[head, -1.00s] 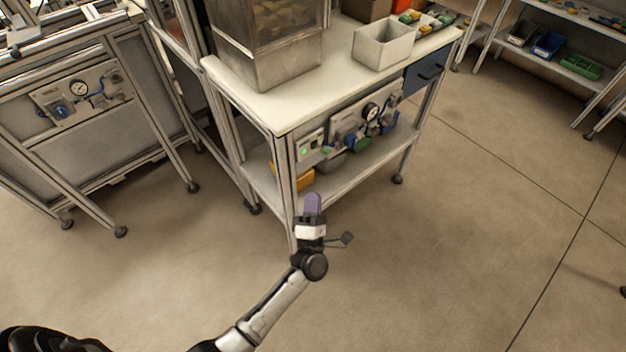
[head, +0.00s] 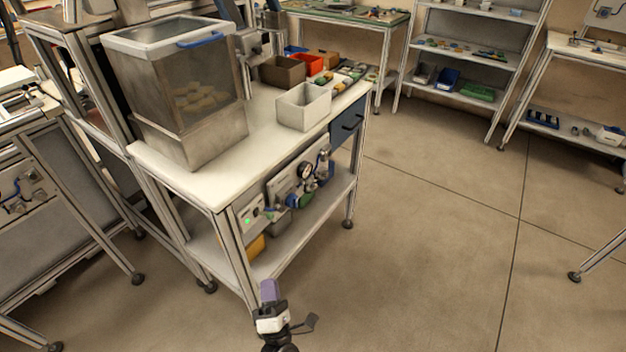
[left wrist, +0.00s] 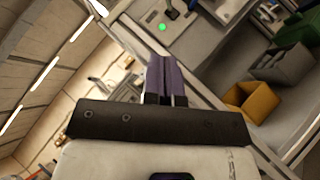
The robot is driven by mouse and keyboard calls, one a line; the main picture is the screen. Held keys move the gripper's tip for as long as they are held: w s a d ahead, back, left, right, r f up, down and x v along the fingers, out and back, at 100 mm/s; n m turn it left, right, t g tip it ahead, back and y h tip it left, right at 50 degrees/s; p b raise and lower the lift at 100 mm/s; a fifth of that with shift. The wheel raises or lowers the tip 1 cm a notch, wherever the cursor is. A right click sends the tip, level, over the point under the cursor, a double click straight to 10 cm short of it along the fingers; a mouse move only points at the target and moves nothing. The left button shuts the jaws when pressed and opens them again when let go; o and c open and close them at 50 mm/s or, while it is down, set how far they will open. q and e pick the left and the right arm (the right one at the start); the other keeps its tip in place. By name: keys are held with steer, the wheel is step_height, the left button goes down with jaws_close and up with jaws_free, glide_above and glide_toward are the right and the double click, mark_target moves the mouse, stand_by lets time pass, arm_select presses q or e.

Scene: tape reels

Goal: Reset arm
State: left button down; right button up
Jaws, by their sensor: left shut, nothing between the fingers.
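My left gripper (head: 268,291) is low in the middle of the head view, in front of the near leg of a white-topped workbench (head: 205,187). Its purple fingers are shut with nothing between them. They also show shut in the left wrist view (left wrist: 166,75), pointing toward the bench's underside. My right gripper is in neither view.
On the bench stand a clear-sided hopper (head: 180,90) and a white bin (head: 303,106). A gauge panel (head: 295,182) hangs below the top. A yellow bin (left wrist: 252,101) sits on the lower shelf. Open floor (head: 430,240) lies to the right.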

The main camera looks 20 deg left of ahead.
arm_select(q)
steer(key=w+d+f+m+g+h, duration=0.25)
steer(key=d+m+h, duration=0.35)
steer(key=m+h, duration=0.4)
steer(key=w+d+f+m+g+h, duration=0.2)
steer(key=d+f+m+g+h, duration=0.4)
steer(key=m, duration=0.6)
steer(key=s+a+r+m+g+y+p, duration=0.1)
steer(key=s+a+r+m+g+p, duration=0.35)
steer(key=s, duration=0.55)
steer(key=s+a+r+m+g+y+p, duration=0.1)
steer(key=s+a+r+p, duration=0.2)
steer(key=s+r+p, duration=0.55)
steer(key=s+a+r+m+g+y+p, duration=0.1)
steer(key=s+a+r+m+g, duration=0.25)
steer(key=s, duration=0.85)
step_height(320, 180, up, 37)
steer(key=n+p, duration=0.1)
steer(key=p, duration=3.6)
steer(key=shift+s, duration=0.25)
